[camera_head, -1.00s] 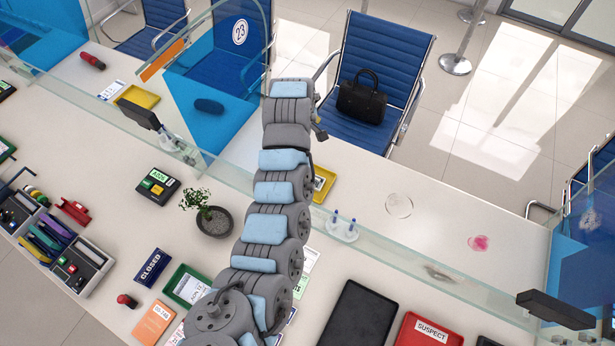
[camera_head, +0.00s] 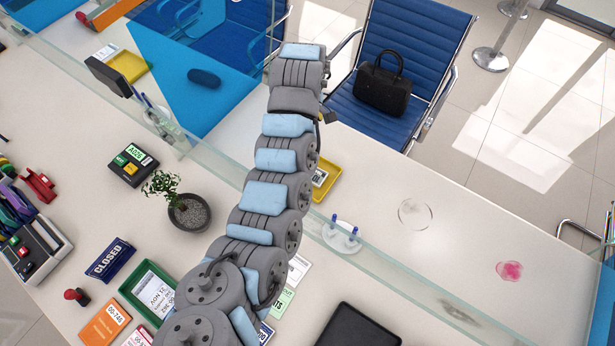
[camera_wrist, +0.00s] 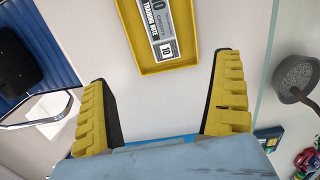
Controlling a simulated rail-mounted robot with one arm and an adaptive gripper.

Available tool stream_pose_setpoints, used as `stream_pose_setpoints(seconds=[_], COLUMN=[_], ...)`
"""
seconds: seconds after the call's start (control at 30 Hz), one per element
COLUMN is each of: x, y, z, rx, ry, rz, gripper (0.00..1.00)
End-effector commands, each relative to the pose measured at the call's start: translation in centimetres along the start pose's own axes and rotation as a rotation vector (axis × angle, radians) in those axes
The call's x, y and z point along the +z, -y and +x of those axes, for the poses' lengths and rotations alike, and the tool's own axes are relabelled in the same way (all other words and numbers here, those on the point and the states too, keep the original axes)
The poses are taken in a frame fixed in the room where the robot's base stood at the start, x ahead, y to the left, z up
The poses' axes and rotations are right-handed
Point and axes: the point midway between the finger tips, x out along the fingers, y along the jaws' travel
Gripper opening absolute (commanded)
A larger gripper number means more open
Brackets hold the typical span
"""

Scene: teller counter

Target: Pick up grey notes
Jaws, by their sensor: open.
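A grey banknote or flat stack of notes (camera_wrist: 162,28) marked 10 lies in a shallow yellow tray (camera_wrist: 191,56); its thickness is unclear. In the head view, the yellow tray (camera_head: 335,171) is on the counter just right of my arm, partly hidden by it, with part of the notes (camera_head: 319,177) showing. In the wrist view, my gripper (camera_wrist: 162,68) is open and empty, its yellow ridged fingers spread wide. The tray's near edge appears between and slightly beyond the fingertips.
A glass screen (camera_head: 400,276) runs along the counter behind my arm. A potted plant (camera_head: 188,212) is left of my arm. A blue chair (camera_head: 425,45) holds a black handbag (camera_head: 384,88). Counter right of the tray is mostly clear.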

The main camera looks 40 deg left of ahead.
Motion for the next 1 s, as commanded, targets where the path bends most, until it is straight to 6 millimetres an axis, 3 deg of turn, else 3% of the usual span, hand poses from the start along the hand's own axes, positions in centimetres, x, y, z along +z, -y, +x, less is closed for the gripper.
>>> stream_pose_setpoints(seconds=[0.03,0.1,0.43,1.0], x=[0.0,0.0,0.1,0.0], y=[0.0,0.0,0.0,0.1], z=[2.1,3.1,5.4,12.4], rx=[0.000,0.001,0.001,-0.003], ry=[0.000,0.000,0.000,0.000], rz=[0.000,0.000,0.001,0.002], gripper=[0.96,0.96,0.96,0.96])
